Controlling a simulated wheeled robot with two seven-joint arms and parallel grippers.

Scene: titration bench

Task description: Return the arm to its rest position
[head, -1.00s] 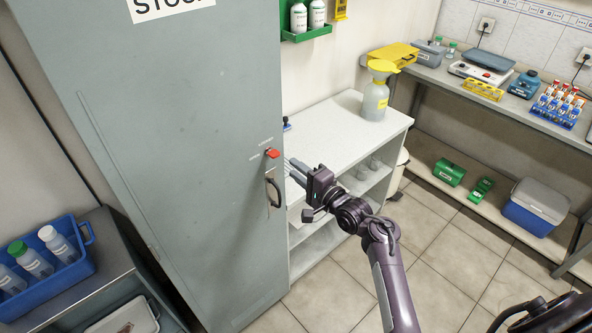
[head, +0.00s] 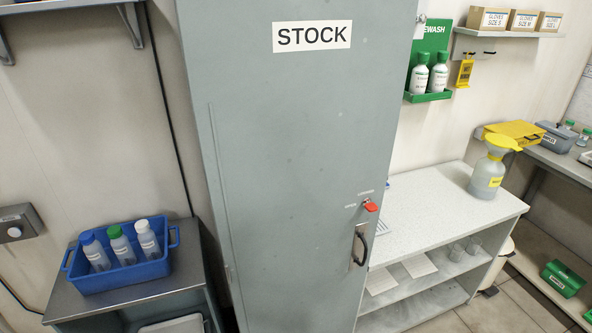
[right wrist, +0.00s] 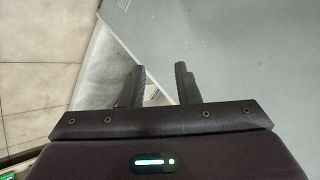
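My right gripper (right wrist: 159,82) shows only in the right wrist view. Its two dark fingers are apart with nothing between them, so it is open and empty. The grey surface behind the fingers looks like the STOCK cabinet, with tiled floor (right wrist: 38,80) at the left. In the head view the tall grey STOCK cabinet (head: 290,150) stands with its door closed. Its red knob (head: 371,206) and dark handle (head: 359,246) are clear of any gripper. Neither of my arms shows in the head view, and my left gripper is in no view.
A blue crate (head: 122,279) with several bottles stands on a metal cart (head: 170,300) left of the cabinet. A white shelf unit (head: 430,215) right of it carries a yellow-topped container (head: 488,172). A green box (head: 563,278) sits on a low shelf at right.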

